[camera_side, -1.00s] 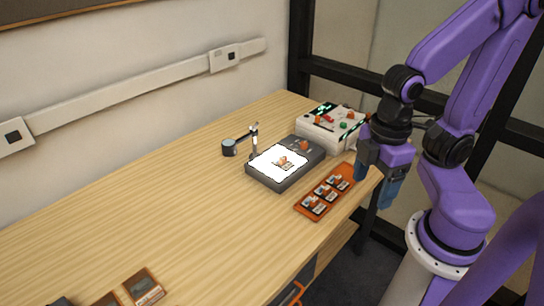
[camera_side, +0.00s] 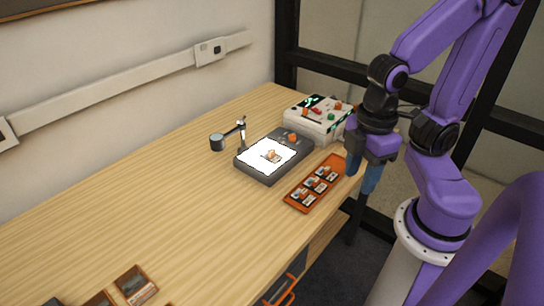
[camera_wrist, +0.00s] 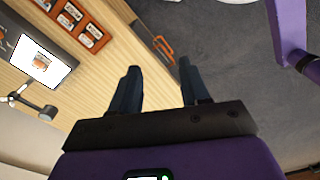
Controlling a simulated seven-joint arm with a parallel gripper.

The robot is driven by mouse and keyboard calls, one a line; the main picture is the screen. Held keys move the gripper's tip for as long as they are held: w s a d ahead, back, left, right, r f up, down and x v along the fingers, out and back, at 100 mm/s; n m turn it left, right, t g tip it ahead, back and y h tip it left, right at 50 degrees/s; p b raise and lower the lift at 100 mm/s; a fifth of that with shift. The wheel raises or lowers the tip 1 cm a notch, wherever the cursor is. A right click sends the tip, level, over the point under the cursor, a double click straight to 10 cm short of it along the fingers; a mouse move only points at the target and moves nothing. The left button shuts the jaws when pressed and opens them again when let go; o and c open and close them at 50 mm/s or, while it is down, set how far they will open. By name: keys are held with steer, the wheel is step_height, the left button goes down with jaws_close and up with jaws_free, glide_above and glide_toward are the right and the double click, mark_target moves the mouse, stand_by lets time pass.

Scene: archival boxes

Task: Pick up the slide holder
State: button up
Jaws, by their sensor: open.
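An orange tray (camera_side: 291,205) with several small dark framed pieces lies flat near the right edge of the wooden table; it looks like the slide holder. It also shows at the top left of the wrist view (camera_wrist: 61,30). Another small orange-and-white piece (camera_side: 272,156) sits on the lit panel of a dark light box; I cannot tell what it is. My gripper (camera_side: 363,174) is open and empty, to the right of the orange tray and apart from it.
The dark light box (camera_side: 264,177) stands left of the tray, with a small lamp-like device (camera_side: 217,142) beside it. A white box with coloured knobs (camera_side: 313,128) stands behind. Brown trays (camera_side: 136,284) lie at the front. The table's left and middle are clear.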

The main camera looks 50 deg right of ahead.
steer(key=w+a+m, duration=0.2)
steer(key=w+m, duration=0.7)
steer(key=w, duration=0.2)
steer(key=m, duration=2.2)
glide_above(272, 150)
step_height(272, 150, down, 3)
step_height(272, 150, down, 10)
steer(key=shift+d+r, duration=0.1)
steer(key=shift+a+f, duration=0.15)
steer(key=shift+f, duration=1.5)
steer(key=shift+a+f, duration=0.1)
steer(key=shift+f, duration=1.55)
jaws_close()
